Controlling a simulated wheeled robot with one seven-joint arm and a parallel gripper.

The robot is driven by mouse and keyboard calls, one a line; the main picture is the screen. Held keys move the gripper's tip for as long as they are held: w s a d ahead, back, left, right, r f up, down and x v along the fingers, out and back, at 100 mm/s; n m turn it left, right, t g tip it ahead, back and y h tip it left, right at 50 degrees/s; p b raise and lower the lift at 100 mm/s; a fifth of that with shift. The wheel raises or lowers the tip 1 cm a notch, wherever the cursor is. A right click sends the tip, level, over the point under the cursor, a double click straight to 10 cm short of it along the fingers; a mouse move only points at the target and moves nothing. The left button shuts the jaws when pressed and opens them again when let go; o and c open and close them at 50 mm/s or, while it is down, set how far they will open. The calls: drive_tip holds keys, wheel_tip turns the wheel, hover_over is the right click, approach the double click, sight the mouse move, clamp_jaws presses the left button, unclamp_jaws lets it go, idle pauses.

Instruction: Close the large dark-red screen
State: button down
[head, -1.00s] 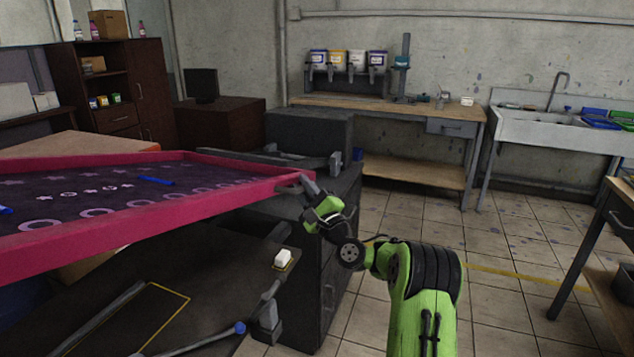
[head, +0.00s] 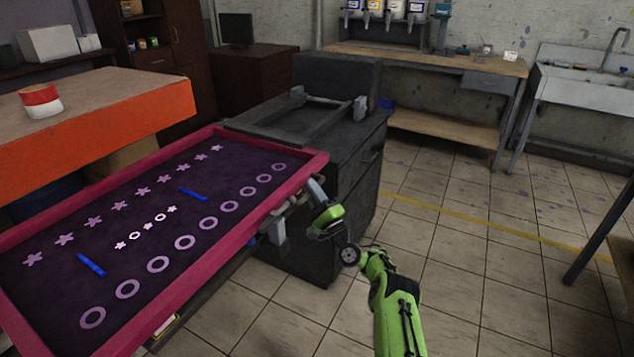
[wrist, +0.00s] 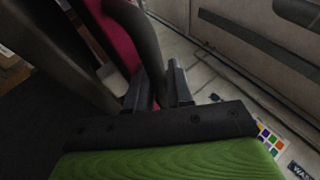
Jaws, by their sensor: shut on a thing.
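The large dark-red screen (head: 166,303) is a pinkish-red frame around a dark purple mesh with stars and rings, at the left of the head view. It lies low and nearly flat over the press bed, most of which it hides. My gripper (head: 318,194) is at the frame's right edge near its far right corner. In the wrist view my gripper (wrist: 158,88) has its fingers on a dark grey bar beside the red frame (wrist: 115,35). The fingers are shut on this bar, which looks like the screen's handle.
The tiled floor to the right is open.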

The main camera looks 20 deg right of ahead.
drive_tip(key=shift+f, duration=0.9)
drive_tip(key=c, duration=1.4)
unclamp_jaws()
drive_tip(key=shift+s, duration=0.1)
drive_tip(key=p+v, duration=0.5)
drive_tip(key=v, duration=1)
drive_tip(key=shift+s+d, duration=0.1)
drive_tip(key=shift+s, duration=0.2)
